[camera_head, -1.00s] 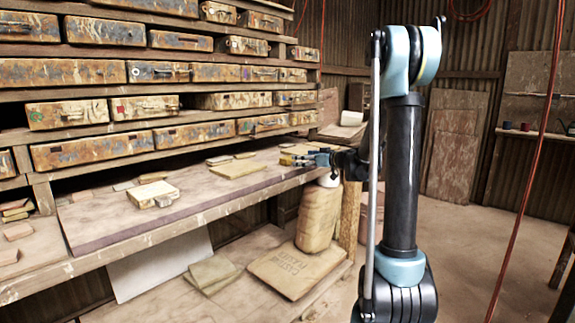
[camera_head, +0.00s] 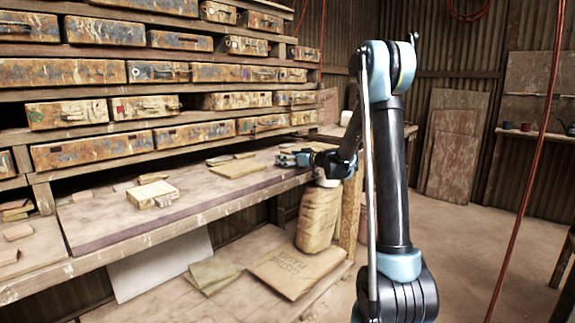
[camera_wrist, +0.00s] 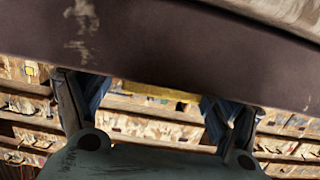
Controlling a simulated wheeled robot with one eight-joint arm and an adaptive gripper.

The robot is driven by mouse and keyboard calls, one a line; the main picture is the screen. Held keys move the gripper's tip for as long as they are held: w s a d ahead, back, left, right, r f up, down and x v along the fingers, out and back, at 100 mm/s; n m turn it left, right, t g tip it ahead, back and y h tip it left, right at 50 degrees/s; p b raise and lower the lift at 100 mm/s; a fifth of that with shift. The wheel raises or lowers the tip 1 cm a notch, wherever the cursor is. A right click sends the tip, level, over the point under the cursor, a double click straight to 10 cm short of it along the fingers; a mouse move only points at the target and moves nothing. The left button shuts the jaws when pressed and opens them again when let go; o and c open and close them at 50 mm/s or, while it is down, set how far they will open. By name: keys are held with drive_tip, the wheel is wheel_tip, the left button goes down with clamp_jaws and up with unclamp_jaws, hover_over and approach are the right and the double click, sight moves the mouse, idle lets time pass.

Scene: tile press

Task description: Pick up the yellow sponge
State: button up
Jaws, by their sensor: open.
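My gripper (camera_head: 281,159) is at the right end of the wooden workbench, low at the bench-top level, with its fingers pointing left. In the wrist view my gripper (camera_wrist: 155,99) is open, with a blue-grey finger on each side. A narrow yellow strip, apparently the yellow sponge (camera_wrist: 155,91), shows in the gap between the fingers, along the dark bench edge. Most of it is hidden by that edge. I cannot tell whether the fingers touch it. In the head view I cannot make the sponge out clearly near the fingers.
The workbench (camera_head: 105,222) holds a tan box (camera_head: 153,194) and flat tan tiles (camera_head: 236,169) left of my gripper. Shelves of worn drawers (camera_head: 100,150) rise behind. A sack (camera_head: 318,219) stands below the bench. A red cable (camera_head: 527,170) hangs at the right.

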drive_tip(key=shift+c, duration=0.3)
drive_tip(key=c, duration=0.9)
drive_tip(key=shift+c, duration=0.2)
